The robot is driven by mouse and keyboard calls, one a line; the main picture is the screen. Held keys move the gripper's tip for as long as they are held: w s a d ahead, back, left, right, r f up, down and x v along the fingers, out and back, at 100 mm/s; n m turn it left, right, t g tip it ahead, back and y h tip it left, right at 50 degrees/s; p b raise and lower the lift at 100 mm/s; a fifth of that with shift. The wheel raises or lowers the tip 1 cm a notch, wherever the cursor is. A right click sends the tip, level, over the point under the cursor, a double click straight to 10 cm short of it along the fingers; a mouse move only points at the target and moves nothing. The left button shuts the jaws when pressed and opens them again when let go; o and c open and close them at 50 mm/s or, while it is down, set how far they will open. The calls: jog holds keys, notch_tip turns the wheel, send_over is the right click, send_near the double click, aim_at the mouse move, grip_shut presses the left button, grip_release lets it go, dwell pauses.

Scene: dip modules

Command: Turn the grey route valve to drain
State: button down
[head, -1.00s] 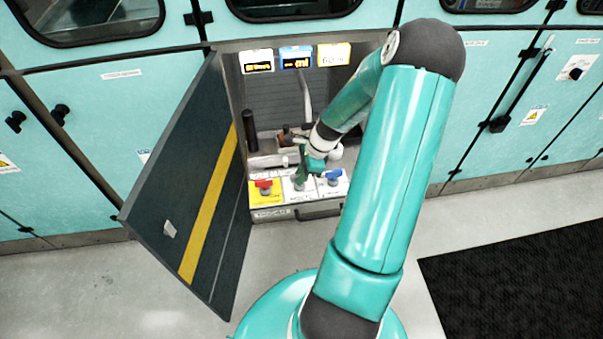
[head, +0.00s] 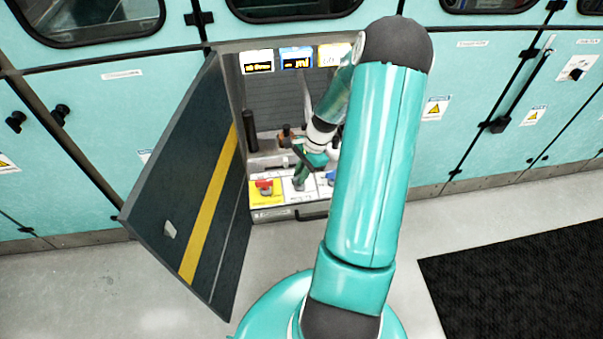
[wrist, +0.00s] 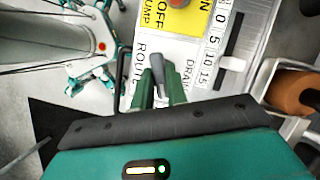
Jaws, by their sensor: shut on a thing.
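The grey route valve handle (wrist: 157,70) shows in the wrist view between the two green fingers of my gripper (wrist: 160,92). The gripper is shut on it. The handle lies over a white panel, with the printed word ROUTE to its left and DRAIN to its right. In the head view my gripper (head: 299,181) is low in the open bay, over the white middle plate. The valve itself is mostly hidden there by the gripper.
A red knob (head: 264,186) on a yellow plate is left of the gripper. A blue knob (head: 331,177) is right of it, partly covered by my arm. The open dark door (head: 195,200) stands at the left. A brown cylinder (wrist: 295,92) is near the panel.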

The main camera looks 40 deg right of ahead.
jog(key=n+g, duration=0.1)
jog(key=n, duration=0.2)
jog(key=shift+w+n, duration=0.15)
jog(key=shift+n, duration=0.25)
jog(key=n+g, duration=0.1)
jog(key=n, duration=0.2)
jog(key=shift+w+n+g, duration=0.1)
jog(key=shift+n+g, duration=0.2)
jog(key=shift+g, duration=0.1)
jog(key=n+h, duration=0.1)
jog(key=n, duration=0.2)
jog(key=n+g, duration=0.1)
jog(key=n, duration=0.1)
jog(key=shift+w+a+n+g+h, duration=0.1)
jog(key=shift+a+n+g+h, duration=0.05)
jog(key=shift+n+g+h, duration=0.2)
jog(key=shift+n, duration=0.25)
jog(key=c, duration=1.4)
grip_release()
jog(key=shift+r, duration=0.1)
jog(key=v, duration=1.3)
jog(key=shift+r, duration=0.3)
jog(key=shift+w, duration=0.1)
